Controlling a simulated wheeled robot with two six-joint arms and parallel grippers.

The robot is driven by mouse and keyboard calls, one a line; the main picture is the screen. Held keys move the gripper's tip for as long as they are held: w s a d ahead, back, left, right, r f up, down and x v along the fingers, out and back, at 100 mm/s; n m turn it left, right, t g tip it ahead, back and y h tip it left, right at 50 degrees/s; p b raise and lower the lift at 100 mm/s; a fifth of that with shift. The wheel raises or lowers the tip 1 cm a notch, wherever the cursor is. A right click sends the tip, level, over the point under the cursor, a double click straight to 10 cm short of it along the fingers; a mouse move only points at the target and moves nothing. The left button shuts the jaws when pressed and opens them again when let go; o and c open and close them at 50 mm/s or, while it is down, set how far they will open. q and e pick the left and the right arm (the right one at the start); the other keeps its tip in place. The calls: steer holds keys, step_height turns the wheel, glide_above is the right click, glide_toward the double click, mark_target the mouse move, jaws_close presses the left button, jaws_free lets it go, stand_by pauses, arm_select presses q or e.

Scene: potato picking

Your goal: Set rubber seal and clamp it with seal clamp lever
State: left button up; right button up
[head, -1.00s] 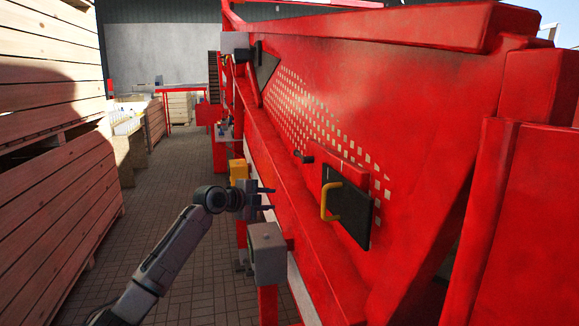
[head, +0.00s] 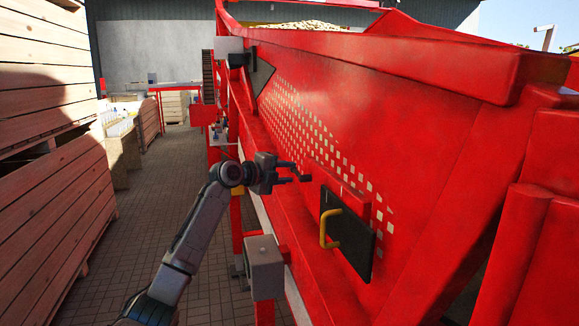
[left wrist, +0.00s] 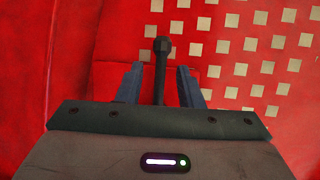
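A dark lever with a knobbed end (left wrist: 162,48) stands out from a red plate on the machine in the left wrist view; I take it as the seal clamp lever. My left gripper (left wrist: 158,68) is open, one finger on each side of the lever, with gaps showing. In the head view my left gripper (head: 292,172) is at the upper left of a black hatch panel (head: 361,248) with a yellow handle (head: 330,228), and it largely hides the lever. I cannot make out a separate rubber seal. My right gripper is not in view.
The sloping red machine wall (head: 400,120) with rows of pale square holes fills the right. Stacked wooden crates (head: 60,210) line the left. The paved aisle (head: 150,235) between is clear.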

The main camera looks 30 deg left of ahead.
arm_select(q)
steer(key=shift+w+d, duration=0.3)
steer(key=shift+w, duration=0.25)
steer(key=shift+w+f, duration=0.1)
jaws_close()
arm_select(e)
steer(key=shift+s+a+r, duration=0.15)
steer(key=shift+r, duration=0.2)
